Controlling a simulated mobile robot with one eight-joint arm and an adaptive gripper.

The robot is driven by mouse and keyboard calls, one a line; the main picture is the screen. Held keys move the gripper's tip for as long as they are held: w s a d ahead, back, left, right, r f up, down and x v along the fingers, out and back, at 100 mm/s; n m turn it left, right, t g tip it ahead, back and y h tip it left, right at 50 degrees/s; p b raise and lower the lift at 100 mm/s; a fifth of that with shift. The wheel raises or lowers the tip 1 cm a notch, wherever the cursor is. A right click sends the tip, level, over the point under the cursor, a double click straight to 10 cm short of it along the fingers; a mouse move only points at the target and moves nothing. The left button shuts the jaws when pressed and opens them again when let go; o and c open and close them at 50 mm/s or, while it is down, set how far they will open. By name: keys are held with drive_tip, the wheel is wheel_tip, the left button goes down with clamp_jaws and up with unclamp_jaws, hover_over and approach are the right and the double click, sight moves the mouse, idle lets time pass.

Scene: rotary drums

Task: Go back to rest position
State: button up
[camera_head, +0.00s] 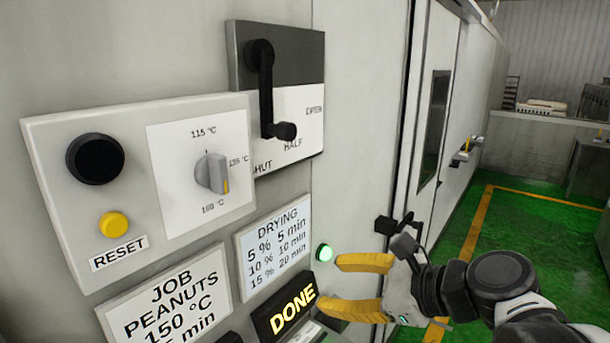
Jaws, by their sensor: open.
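My gripper (338,285) shows at the lower right of the head view, with its two yellow fingers apart and nothing between them. The fingers point left, toward a lit green button (324,252) that shows just left of the upper fingertip. I cannot tell whether the fingertip touches it. My arm (490,285) reaches in from the bottom right corner. Part of the panel behind the lower finger is hidden.
The machine wall holds a temperature knob (212,174), a black button (95,159), a yellow RESET button (113,224) and a black crank lever (266,90). A DONE sign (287,309) sits below. Green floor (510,235) with yellow lines lies open at right.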

drive_tip(key=s+d+f+n+h+b, duration=0.3)
drive_tip(key=f+n+b, duration=0.3)
drive_tip(key=f, duration=0.5)
drive_tip(key=s+d+f+n+h+b, duration=0.3)
drive_tip(key=d+f+n+b, duration=0.3)
drive_tip(key=f, duration=0.5)
drive_tip(key=s+d+f+n+g+h+b, duration=0.1)
drive_tip(key=s+d+f+n+h+b, duration=0.2)
drive_tip(key=f+n+b, duration=0.5)
wheel_tip(320, 180, down, 4)
drive_tip(key=shift+d+f+n+h, duration=0.1)
drive_tip(key=shift+d+n+h, duration=0.25)
drive_tip(key=shift+d, duration=0.35)
